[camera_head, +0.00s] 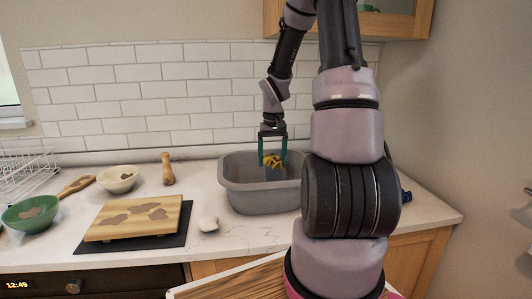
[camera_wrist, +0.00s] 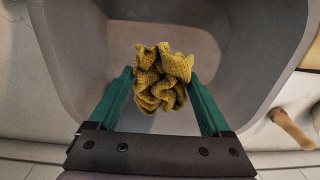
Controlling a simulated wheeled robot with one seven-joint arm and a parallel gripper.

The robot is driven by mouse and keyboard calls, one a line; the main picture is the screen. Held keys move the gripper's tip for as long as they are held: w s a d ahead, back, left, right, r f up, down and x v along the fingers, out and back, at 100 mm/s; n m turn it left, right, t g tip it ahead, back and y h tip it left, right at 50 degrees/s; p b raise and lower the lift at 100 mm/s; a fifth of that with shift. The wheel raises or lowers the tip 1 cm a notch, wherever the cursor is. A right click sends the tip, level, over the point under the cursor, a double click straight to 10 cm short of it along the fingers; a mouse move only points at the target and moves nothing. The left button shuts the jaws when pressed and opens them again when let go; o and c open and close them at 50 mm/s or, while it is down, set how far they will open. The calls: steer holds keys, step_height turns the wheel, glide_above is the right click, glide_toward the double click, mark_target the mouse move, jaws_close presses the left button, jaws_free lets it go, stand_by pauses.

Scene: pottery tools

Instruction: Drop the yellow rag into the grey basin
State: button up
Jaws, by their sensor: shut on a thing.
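The crumpled yellow rag (camera_head: 272,160) is between the teal fingers of my gripper (camera_head: 272,153) in the head view. It also shows in the wrist view (camera_wrist: 162,78), bunched between the two fingertips. My gripper is shut on the rag and points down over the grey basin (camera_head: 240,195). The basin's grey walls surround the rag in the wrist view (camera_wrist: 80,60). The rag appears above the basin floor, but its exact height is unclear. My arm hides the basin's right end in the head view.
Left of the basin are a wooden pestle-like tool (camera_head: 168,168), a white lump (camera_head: 208,223), and a wooden board (camera_head: 135,218) on a black mat (camera_head: 175,240). A cream bowl (camera_head: 118,178) and a green bowl (camera_head: 30,212) stand farther left. A tiled wall (camera_head: 150,90) rises behind.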

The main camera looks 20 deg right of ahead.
mark_target(273, 156)
steer(key=o, duration=0.6)
steer(key=shift+o, duration=0.2)
step_height(273, 156, up, 11)
steer(key=shift+f, duration=0.1)
